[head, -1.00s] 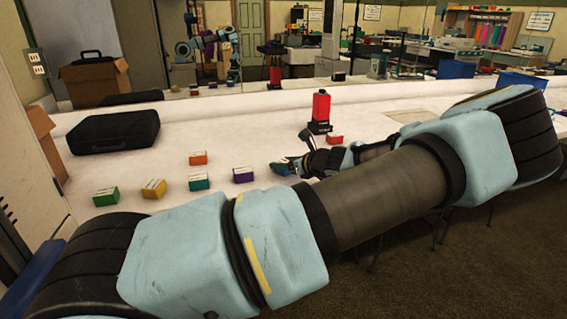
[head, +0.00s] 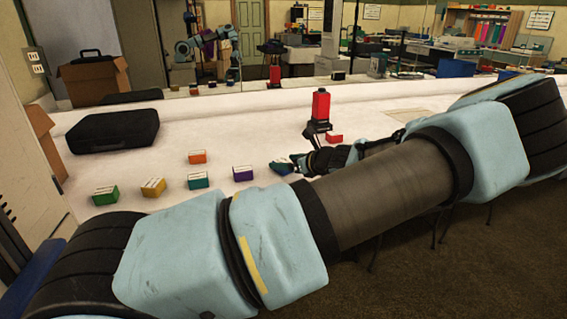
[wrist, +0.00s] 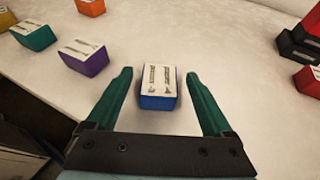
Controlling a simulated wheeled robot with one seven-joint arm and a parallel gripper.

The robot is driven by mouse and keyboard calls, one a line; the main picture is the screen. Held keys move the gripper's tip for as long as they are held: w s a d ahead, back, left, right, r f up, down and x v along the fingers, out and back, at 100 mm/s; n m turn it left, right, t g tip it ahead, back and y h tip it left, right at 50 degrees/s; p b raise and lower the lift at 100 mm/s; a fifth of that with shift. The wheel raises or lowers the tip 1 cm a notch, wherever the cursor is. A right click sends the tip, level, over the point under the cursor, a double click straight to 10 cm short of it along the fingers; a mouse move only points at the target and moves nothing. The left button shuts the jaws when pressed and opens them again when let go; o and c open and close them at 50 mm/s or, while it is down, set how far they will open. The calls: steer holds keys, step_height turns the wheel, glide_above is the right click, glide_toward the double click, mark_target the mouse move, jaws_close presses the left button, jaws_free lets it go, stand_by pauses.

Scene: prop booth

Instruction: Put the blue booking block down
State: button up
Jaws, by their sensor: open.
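The blue booking block (wrist: 158,88) rests on the white counter, with a pale labelled top and a blue side. In the wrist view my gripper (wrist: 157,85) is open, with one green finger on each side of the block and a visible gap to both. In the head view my gripper (head: 290,165) is low at the counter, right of the purple block; the blue block (head: 282,168) is only partly visible there.
A purple block (wrist: 84,56) and a teal block (wrist: 34,34) stand to the left, an orange block (wrist: 90,6) beyond. Green (head: 106,195) and yellow (head: 153,188) blocks are further left. A red block (wrist: 308,78) and a red-and-black device (head: 320,108) stand right. A black case (head: 114,131) lies at the back left.

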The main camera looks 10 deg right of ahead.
steer(key=v, duration=1)
steer(key=shift+s+r+b, duration=0.2)
steer(key=shift+s+b, duration=0.05)
steer(key=shift+b, duration=0.2)
steer(key=shift+d, duration=0.1)
